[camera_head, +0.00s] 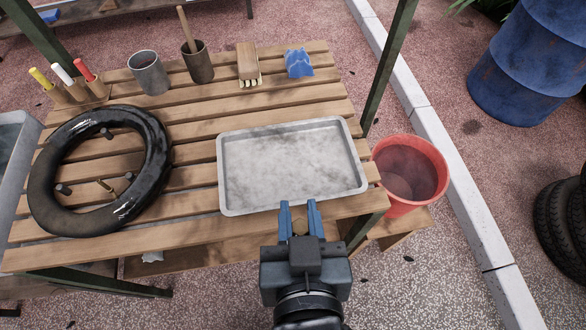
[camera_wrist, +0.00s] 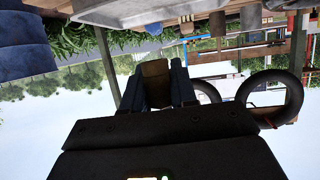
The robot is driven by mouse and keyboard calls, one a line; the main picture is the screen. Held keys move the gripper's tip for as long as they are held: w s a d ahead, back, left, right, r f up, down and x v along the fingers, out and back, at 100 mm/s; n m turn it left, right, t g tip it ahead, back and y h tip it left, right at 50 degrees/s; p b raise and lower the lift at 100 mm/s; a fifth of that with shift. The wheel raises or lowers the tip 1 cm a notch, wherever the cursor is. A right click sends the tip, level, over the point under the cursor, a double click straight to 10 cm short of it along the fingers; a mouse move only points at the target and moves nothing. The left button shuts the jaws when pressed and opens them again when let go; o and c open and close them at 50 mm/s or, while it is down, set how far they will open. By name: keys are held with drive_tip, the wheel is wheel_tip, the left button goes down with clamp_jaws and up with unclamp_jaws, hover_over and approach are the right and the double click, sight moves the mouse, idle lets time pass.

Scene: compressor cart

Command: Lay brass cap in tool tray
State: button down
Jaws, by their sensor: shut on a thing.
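My gripper (camera_head: 300,217) is at the front edge of the slatted wooden table, just in front of the tool tray. It is shut on the brass cap (camera_head: 299,227), which shows as a small tan piece between the blue fingers. In the wrist view the brass cap (camera_wrist: 156,82) sits between the fingertips as a brownish block. The tool tray (camera_head: 225,180) is a shallow grey metal tray, lying flat on the right part of the table. Its inside looks empty.
A black inner tube (camera_head: 45,190) lies on the table's left, with small dark pieces inside its ring. Cups (camera_head: 149,75), a brush (camera_head: 248,62), a blue packet (camera_head: 298,63) and markers (camera_head: 75,80) stand along the back. A red bucket (camera_head: 428,165) is right of the tray.

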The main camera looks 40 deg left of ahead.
hover_over(294, 186)
wheel_tip(294, 186, down, 7)
drive_tip(key=shift+r, duration=0.2)
drive_tip(key=shift+f, duration=2)
drive_tip(key=shift+f, duration=0.1)
